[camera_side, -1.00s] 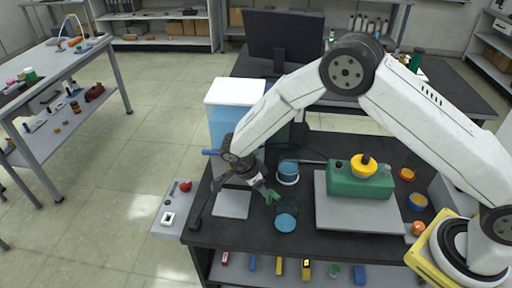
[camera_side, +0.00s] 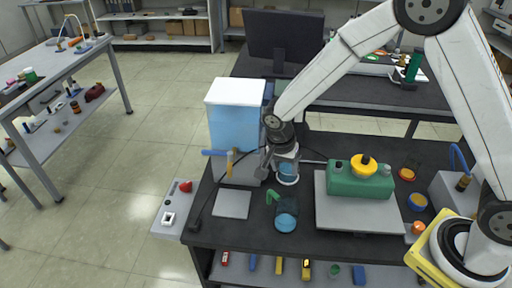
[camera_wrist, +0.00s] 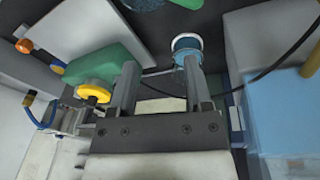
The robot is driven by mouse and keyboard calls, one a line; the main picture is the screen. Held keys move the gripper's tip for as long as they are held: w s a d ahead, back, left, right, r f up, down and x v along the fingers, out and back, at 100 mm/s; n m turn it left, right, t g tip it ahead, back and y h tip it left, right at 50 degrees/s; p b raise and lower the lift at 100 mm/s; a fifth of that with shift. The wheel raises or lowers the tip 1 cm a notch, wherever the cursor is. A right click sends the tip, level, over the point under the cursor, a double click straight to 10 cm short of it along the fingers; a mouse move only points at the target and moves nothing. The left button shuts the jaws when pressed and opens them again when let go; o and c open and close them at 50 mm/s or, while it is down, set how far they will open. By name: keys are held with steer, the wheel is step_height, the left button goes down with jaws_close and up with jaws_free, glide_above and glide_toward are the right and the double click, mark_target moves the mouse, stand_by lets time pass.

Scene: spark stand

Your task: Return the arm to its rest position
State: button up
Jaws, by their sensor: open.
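My gripper (camera_side: 278,172) hangs over the dark bench, near the blue-and-white tank and partly in front of a blue spool-like cup. In the wrist view my gripper (camera_wrist: 160,72) has its two fingers apart, with nothing held between them. The blue cup (camera_wrist: 187,44) shows just beyond one fingertip. My white arm (camera_side: 340,60) is raised and bent above the bench.
The blue-and-white tank (camera_side: 234,125) stands close to the left of my gripper. A green block with a yellow knob (camera_side: 360,180) sits on a grey plate (camera_side: 332,215) to the right. A green-handled item (camera_side: 273,196) and a dark blue-topped cup (camera_side: 286,222) are in front.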

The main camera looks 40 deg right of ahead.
steer(key=s+d+r+n+t+y, duration=0.1)
steer(key=s+d+r+n, duration=0.2)
steer(key=s+n, duration=0.3)
steer(key=s+d+r+n+t+y, duration=0.1)
steer(key=s+d+r+n, duration=0.2)
steer(key=s+n, duration=0.3)
steer(key=shift+s+r+n+t, duration=0.3)
steer(key=shift+s+r+t, duration=0.1)
steer(key=shift+s+r, duration=0.4)
steer(key=shift+d, duration=0.1)
stand_by(0.3)
